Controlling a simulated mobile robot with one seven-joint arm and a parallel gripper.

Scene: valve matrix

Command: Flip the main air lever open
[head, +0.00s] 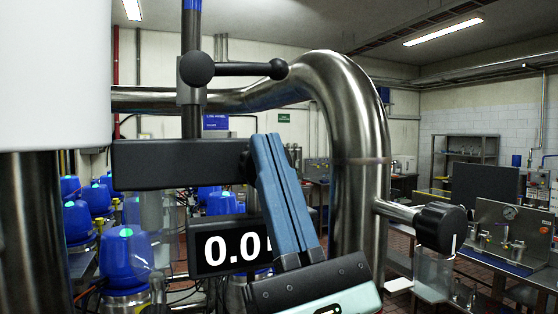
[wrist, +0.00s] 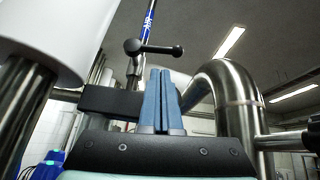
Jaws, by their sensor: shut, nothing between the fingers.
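The main air lever (head: 236,70) is a black handle on a round hub, mounted on a thin vertical pipe (head: 191,22). Its handle points right, roughly level, across the pipe's line. In the wrist view the lever (wrist: 160,49) shows above my fingers, and the pipe bears a blue label (wrist: 148,20) reading AIR. My gripper (head: 265,138) has its blue fingers together, pointing up, with nothing between them. The fingertips appear below the handle with a visible gap in both views; depth between them is hard to judge. My gripper (wrist: 160,73) hides part of a black bar.
The black bar (head: 170,163) crosses beside my fingers. A dark display (head: 225,246) reading 0.0 is partly covered by my gripper. A large bent steel pipe (head: 360,140) stands close on the right, with a black knob (head: 440,227). A white cylinder (head: 50,75) stands left.

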